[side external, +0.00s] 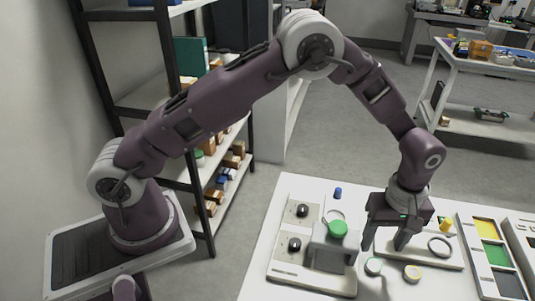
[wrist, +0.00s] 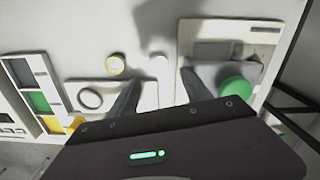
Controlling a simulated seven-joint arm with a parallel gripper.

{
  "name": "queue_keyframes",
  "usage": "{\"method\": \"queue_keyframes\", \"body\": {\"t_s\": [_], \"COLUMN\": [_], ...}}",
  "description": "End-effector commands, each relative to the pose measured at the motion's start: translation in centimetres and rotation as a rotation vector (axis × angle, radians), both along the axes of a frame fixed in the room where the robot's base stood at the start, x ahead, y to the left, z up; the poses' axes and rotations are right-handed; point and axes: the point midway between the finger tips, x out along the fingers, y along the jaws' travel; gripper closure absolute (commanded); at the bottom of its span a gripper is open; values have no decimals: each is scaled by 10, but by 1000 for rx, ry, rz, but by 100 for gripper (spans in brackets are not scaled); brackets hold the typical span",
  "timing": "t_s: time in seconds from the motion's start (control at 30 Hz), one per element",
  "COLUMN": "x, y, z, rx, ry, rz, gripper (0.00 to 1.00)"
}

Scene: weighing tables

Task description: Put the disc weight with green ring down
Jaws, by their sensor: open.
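The disc weight with green ring (side external: 373,266) lies flat on the white table, just in front of my gripper in the side view. In the wrist view a small pale disc (wrist: 158,64) lies beyond the fingertips, near the middle; its ring colour is hard to tell there. My gripper (side external: 384,247) is open, pointing down, with nothing seen between its fingers. Its two spread fingers (wrist: 157,88) also show in the wrist view. A disc with yellow ring (side external: 412,273) lies to the right; it also shows in the wrist view (wrist: 115,65).
A grey device with a green round top (side external: 338,229) stands left of my gripper, on a pale base. A dark ring (side external: 440,246) lies on a white tray at right, near a yellow piece (side external: 446,226). Yellow, green and dark panels (side external: 494,254) lie farther right.

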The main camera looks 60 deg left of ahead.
Motion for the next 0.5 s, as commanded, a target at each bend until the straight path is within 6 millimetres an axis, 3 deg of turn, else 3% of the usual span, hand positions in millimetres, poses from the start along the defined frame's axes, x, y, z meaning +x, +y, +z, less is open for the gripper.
{"method": "queue_keyframes", "body": {"t_s": [0.07,0.13,0.27,0.4,0.5], "x": [1,-3,-35,-103,-166], "y": [8,24,68,118,149], "z": [24,66,155,230,258], "rx": [-10,-23,-31,6,69], "ry": [-22,-59,-150,-266,-348], "rz": [-30,-94,-273,-496,-667], "gripper": [43,43,43,43,43]}}
